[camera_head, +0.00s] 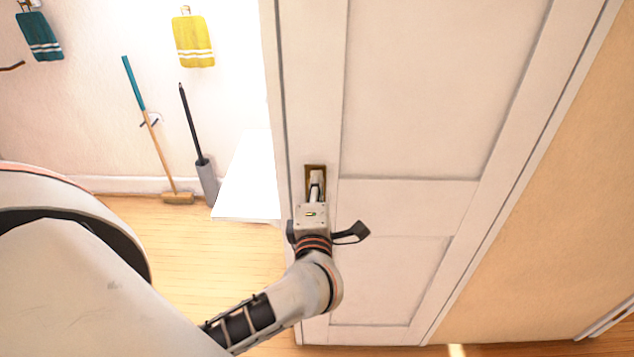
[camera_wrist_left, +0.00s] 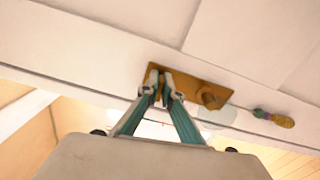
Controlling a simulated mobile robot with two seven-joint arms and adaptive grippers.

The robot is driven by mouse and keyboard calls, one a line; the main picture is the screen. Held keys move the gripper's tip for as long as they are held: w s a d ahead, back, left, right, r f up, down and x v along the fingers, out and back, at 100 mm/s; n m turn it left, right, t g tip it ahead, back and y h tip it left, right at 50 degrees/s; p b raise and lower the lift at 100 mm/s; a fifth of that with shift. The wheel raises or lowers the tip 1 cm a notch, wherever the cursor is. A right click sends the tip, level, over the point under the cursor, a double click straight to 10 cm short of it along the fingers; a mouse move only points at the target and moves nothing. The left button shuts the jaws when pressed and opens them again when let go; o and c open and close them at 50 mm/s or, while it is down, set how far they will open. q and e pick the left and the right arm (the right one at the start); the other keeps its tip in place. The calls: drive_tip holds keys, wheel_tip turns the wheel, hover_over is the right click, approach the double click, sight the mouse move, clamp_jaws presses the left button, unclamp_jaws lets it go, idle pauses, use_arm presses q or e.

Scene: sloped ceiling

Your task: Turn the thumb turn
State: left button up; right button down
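A brown metal plate (camera_head: 316,171) is set near the left edge of the pale panelled door (camera_head: 420,90). It also shows in the left wrist view (camera_wrist_left: 197,86), with a round brown knob (camera_wrist_left: 211,97) on its right part. My left gripper (camera_head: 316,184) is in front of the plate. In the left wrist view its fingertips (camera_wrist_left: 160,86) are close together over the plate's left part, with a narrow gap between them. No thumb turn shows clearly; the fingers cover that part of the plate, and I cannot tell if they hold anything. My right gripper is not in view.
A broom (camera_head: 160,145) and a dark-handled tool in a grey holder (camera_head: 207,180) stand by the left wall. A yellow towel (camera_head: 193,42) and a teal towel (camera_head: 40,37) hang there. The wooden floor (camera_head: 215,245) left of the door is mostly clear.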

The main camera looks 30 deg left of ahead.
use_arm(q)
drive_tip(key=o, duration=0.4)
drive_tip(key=shift+o, duration=0.2)
drive_tip(key=v, duration=1.2)
